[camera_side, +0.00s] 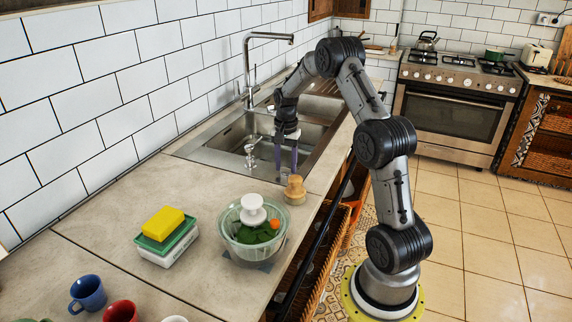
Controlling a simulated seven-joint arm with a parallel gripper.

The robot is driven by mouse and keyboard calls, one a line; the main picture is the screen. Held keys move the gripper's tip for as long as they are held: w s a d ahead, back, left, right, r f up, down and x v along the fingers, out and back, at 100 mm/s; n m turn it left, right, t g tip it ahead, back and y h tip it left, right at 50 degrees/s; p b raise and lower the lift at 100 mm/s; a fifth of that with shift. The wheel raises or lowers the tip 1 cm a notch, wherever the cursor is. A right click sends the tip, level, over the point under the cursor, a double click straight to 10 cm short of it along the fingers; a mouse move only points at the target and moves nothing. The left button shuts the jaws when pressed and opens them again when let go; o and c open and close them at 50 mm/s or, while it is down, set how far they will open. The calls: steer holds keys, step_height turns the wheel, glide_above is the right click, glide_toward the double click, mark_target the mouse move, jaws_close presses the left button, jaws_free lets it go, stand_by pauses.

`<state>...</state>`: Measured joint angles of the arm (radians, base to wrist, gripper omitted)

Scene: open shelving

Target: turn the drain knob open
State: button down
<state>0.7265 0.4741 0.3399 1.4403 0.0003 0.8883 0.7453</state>
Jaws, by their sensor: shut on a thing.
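My gripper (286,168) points down over the near rim of the steel sink (210,151). Its two purple fingers are shut on a small grey metal knob (285,174), which I take to be the drain knob. The knob sits at the sink's near edge and is partly hidden by the fingers. The view is too small to tell which way the knob is turned.
A wooden-handled item (294,191) stands close to my fingertips. A salad spinner (251,230), stacked sponges (163,226) and a blue mug (88,292) occupy the near counter.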

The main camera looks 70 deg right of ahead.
mark_target(286, 167)
steer(key=shift+r+m, duration=0.15)
steer(key=shift+m, duration=0.55)
steer(key=shift+c, duration=1.6)
jaws_free()
step_height(286, 167, up, 14)
